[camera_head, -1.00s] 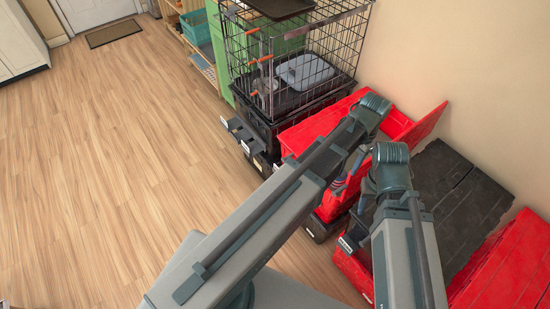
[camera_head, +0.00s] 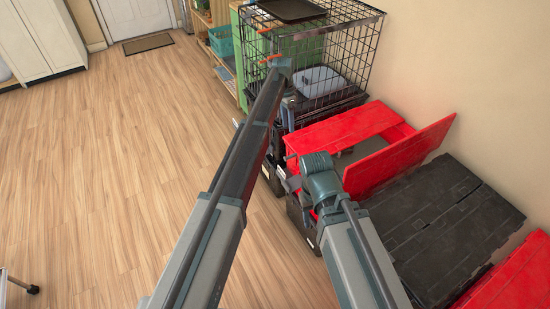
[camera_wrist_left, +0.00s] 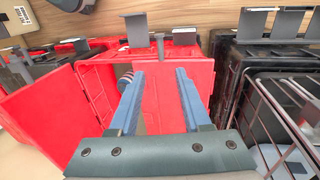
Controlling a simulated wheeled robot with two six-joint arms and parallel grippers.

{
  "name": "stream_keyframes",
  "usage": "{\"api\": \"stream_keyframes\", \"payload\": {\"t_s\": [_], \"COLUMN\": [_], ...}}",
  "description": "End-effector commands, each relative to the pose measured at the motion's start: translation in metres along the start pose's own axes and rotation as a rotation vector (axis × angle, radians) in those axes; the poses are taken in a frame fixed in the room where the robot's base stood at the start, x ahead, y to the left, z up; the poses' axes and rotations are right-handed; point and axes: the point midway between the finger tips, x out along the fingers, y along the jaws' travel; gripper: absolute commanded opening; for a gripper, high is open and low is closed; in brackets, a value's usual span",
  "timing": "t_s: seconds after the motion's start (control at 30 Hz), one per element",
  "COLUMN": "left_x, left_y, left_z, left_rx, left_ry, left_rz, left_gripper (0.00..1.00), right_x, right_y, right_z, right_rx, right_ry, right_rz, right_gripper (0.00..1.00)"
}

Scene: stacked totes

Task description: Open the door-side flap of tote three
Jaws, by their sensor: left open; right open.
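A red tote (camera_head: 288,165) stands in the stack by the wall. One red flap (camera_head: 400,155) stands raised on its near side. A red flap panel (camera_head: 345,122) lies low on the far, door-facing side, and a grey gap shows between them. My left gripper (camera_wrist_left: 157,75) is open and empty above the tote in the left wrist view. A red panel (camera_wrist_left: 200,72) shows around and past its right finger; whether they touch is unclear.
A black wire cage (camera_head: 345,50) on a black tote stands just beyond the red tote, close to my left arm. A black-lidded tote (camera_head: 440,225) and another red tote (camera_head: 510,280) are nearer. The wooden floor (camera_head: 130,150) at left is clear.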

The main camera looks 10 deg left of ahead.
Motion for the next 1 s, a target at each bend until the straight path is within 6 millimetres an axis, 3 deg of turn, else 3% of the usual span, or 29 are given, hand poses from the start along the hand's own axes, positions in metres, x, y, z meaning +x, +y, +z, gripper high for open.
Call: {"api": "stream_keyframes", "payload": {"t_s": [0.27,0.47,1.0], "left_x": [0.003,0.018,0.092], "left_y": [-0.001,-0.001,-0.001], "left_z": [-0.001,-0.001,-0.001], "left_rx": [0.003,0.003,0.002], "left_ry": [0.001,0.000,0.000], "left_rz": [0.001,0.001,0.001], "left_gripper": [0.48,0.48,0.48], "right_x": [0.003,0.017,0.090], "right_y": [0.000,-0.002,-0.009], "right_z": [0.000,-0.001,-0.005], "right_rx": [0.000,0.000,0.000], "right_ry": [0.000,0.000,0.000], "right_rz": [0.000,0.000,0.000], "right_gripper": [0.50,0.50,0.50]}}
